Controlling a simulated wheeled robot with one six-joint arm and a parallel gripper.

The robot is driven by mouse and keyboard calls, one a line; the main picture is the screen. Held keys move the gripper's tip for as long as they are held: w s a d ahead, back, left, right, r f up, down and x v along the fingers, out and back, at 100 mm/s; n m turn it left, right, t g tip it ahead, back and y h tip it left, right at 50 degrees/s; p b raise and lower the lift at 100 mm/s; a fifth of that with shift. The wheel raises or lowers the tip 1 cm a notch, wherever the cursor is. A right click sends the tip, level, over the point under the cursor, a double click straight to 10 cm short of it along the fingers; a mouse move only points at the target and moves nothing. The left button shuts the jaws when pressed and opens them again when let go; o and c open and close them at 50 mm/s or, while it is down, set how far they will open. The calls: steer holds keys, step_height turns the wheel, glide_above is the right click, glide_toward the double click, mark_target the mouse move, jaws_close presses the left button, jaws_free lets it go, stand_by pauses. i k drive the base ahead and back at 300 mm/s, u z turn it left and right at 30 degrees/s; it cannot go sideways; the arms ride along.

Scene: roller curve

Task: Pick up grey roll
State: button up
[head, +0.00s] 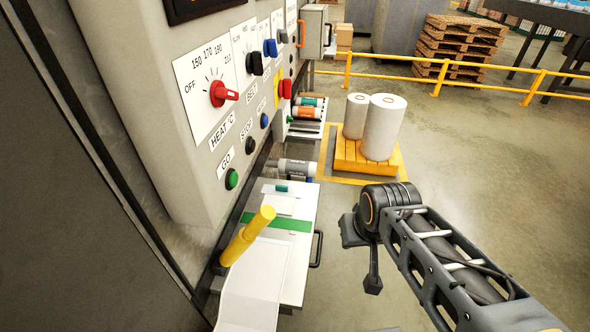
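A grey roll (297,168) lies on its side just behind the white worktop, close against the machine. Its left end is dim and partly hidden by the machine. My gripper (361,262) hangs over the floor to the right of the worktop, nearer to me than the roll and well apart from it. Its two dark fingers stand apart with nothing seen between them.
The white worktop (297,254) has a green strip, a yellow post (246,236) and a black side handle (317,249). A tray behind holds coloured rolls (307,112). Large white rolls (383,128) stand on a yellow pallet (349,158). The floor at right is clear.

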mark_target(286, 166)
steer(key=z, duration=0.95)
steer(key=i, duration=2.45)
steer(key=u, duration=3.25)
